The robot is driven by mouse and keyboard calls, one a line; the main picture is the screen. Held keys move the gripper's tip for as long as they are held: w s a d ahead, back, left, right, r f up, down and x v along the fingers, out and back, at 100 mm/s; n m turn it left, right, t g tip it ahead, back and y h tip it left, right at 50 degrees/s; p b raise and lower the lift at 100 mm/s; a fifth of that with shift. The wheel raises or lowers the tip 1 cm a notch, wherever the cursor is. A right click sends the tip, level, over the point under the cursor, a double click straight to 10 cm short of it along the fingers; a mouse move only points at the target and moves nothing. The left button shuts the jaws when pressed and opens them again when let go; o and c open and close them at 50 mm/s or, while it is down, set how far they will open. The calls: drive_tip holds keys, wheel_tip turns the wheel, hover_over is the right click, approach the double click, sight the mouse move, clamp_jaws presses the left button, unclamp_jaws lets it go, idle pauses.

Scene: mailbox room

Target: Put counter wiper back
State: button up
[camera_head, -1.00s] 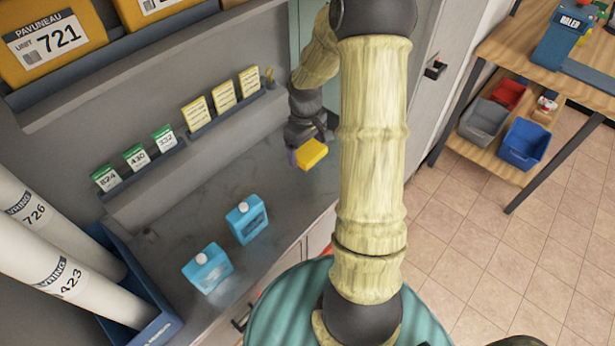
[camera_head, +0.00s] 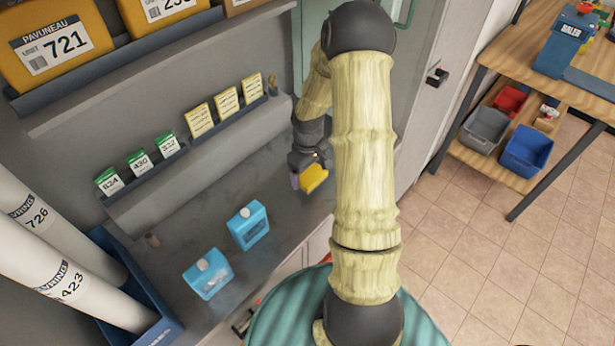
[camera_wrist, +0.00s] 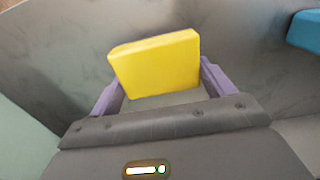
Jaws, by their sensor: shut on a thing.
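The counter wiper appears to be the yellow block (camera_head: 314,178), at the far right end of the grey counter (camera_head: 215,175). My gripper (camera_head: 308,176) is shut on it. In the wrist view the yellow block (camera_wrist: 158,66) sits between the two purple fingers of my gripper (camera_wrist: 160,88), tilted a little. Its far face hides what lies right behind it. I cannot tell from these views whether it touches the counter.
A ledge with yellow and green cards (camera_head: 200,120) runs along the back wall. A blue bin (camera_head: 165,325) holds white tubes. A wooden shelf table (camera_head: 500,165) stands at the right.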

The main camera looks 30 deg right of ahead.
sight(308, 172)
drive_tip(key=shift+f, duration=1.4)
drive_tip(key=shift+f, duration=0.2)
drive_tip(key=o, duration=0.9)
drive_tip(key=shift+r, duration=0.1)
wheel_tip(308, 172, up, 12)
drive_tip(key=shift+r, duration=0.15)
drive_tip(key=shift+a, duration=0.1)
